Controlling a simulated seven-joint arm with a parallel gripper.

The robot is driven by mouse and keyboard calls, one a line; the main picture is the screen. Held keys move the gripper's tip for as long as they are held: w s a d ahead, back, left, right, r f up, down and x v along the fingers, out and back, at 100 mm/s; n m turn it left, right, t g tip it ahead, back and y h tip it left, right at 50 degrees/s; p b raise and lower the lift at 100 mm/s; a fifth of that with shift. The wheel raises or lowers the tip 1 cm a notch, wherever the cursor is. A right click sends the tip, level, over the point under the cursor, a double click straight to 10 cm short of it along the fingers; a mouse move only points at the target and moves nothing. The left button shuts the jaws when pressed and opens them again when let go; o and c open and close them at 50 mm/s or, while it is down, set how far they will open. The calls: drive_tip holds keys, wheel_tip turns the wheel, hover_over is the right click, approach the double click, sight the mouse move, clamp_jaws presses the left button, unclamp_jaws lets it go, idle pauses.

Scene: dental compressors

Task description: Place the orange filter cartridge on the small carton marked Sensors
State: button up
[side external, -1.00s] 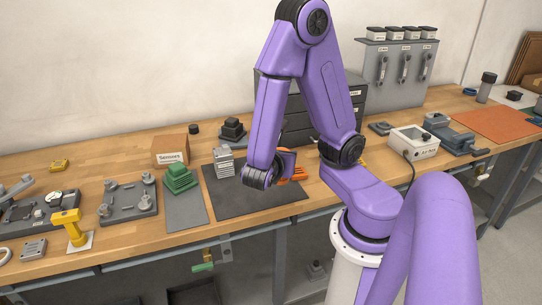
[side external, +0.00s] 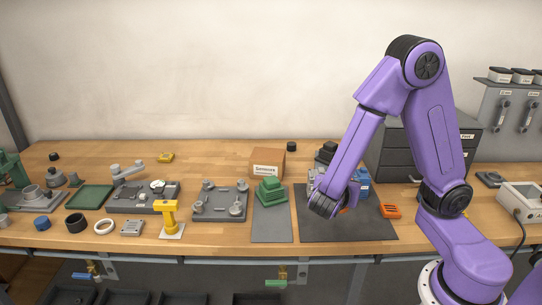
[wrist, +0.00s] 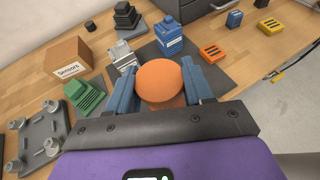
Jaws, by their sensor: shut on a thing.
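The orange filter cartridge (wrist: 160,82) is held between the two blue fingers of my gripper (wrist: 160,70), its round end facing the wrist camera. In the side external view my gripper (side external: 343,207) is over the dark mat, mostly hidden behind my wrist, with only a sliver of orange showing. Its height above the mat is hard to tell. The brown carton marked Sensors (side external: 267,164) stands on the bench to the left of my gripper, behind a green stepped block. It also shows at upper left in the wrist view (wrist: 68,62), apart from the cartridge, with a bare-looking top.
The green stepped block (side external: 270,190) stands in front of the carton. A grey block (wrist: 122,55) and a blue box (wrist: 169,37) stand near my fingers. An orange slotted block (side external: 390,211) lies at the mat's right. Dark drawers (side external: 397,150) stand behind.

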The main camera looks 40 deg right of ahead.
drive_tip(key=w+d+r+n+t+y, duration=0.1)
drive_tip(key=w+d+r+n+t, duration=0.15)
drive_tip(key=w, duration=0.55)
drive_tip(key=w+d+r+n+t+y, duration=0.1)
drive_tip(key=w+d+r, duration=0.25)
drive_tip(key=w, duration=0.45)
drive_tip(key=w+d+r+n+t+y, duration=0.1)
drive_tip(key=w+d+r+n+t, duration=0.15)
drive_tip(key=w, duration=0.55)
drive_tip(key=m+g, duration=0.1)
hover_over(268, 154)
wheel_tip(268, 154, down, 9)
drive_tip(key=shift+f, duration=1.6)
drive_tip(key=shift+f, duration=0.15)
drive_tip(key=o, duration=1.1)
drive_tip(key=shift+c, duration=0.2)
